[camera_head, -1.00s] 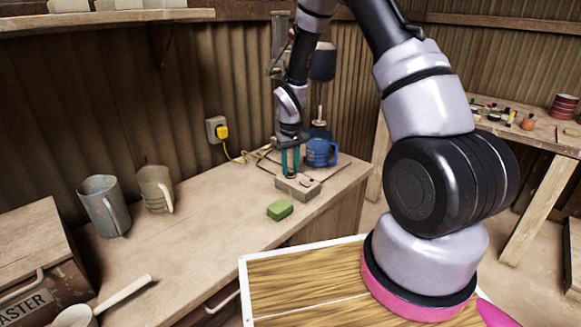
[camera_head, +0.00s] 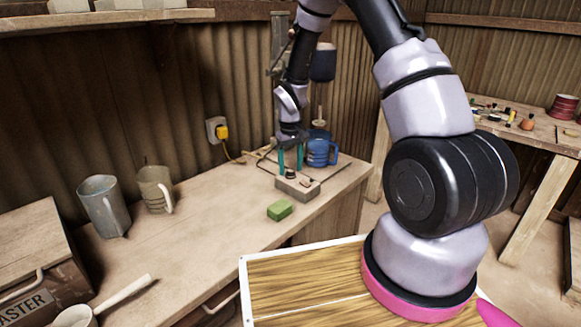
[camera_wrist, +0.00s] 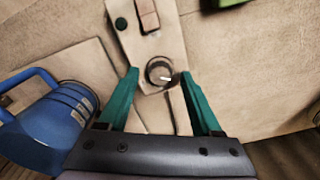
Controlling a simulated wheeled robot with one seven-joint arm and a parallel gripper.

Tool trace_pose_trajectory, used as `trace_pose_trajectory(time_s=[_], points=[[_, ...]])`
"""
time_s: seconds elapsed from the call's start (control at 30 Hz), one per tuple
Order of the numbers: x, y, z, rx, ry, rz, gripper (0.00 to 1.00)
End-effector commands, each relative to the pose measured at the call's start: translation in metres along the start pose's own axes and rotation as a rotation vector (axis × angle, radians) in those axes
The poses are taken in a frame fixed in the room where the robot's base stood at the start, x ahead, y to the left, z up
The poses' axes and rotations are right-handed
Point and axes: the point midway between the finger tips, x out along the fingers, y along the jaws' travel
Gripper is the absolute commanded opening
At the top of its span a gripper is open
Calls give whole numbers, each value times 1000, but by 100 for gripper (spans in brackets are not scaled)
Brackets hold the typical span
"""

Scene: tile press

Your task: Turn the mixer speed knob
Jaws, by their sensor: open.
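The mixer speed knob (camera_wrist: 160,72) is a round dark knob with a white pointer mark, on top of the pale control box (camera_wrist: 146,38). In the head view the knob (camera_head: 291,174) shows small between the fingers, on the box (camera_head: 297,189) near the bench's front edge. My gripper (camera_wrist: 159,77) has teal fingers spread apart, one on each side of the knob, with visible gaps and no contact seen. In the head view my gripper (camera_head: 290,170) points down over the box. The mixer (camera_head: 322,62) stands behind, partly hidden by my arm.
A blue jug (camera_head: 320,151) stands close beside my gripper; it also shows in the wrist view (camera_wrist: 48,122). A green sponge-like block (camera_head: 279,210) lies in front of the box. Two mugs stand further left on the bench (camera_head: 180,230). A yellow plug (camera_head: 222,132) is on the wall.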

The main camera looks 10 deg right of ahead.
Motion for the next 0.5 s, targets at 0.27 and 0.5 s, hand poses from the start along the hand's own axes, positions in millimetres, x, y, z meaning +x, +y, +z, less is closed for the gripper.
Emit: trace_pose_trajectory(time_s=[0.27, 0.5], points=[[-49, 0, -1, 1, 6, 0, 66], [-91, 0, -1, -1, 4, 1, 66]])
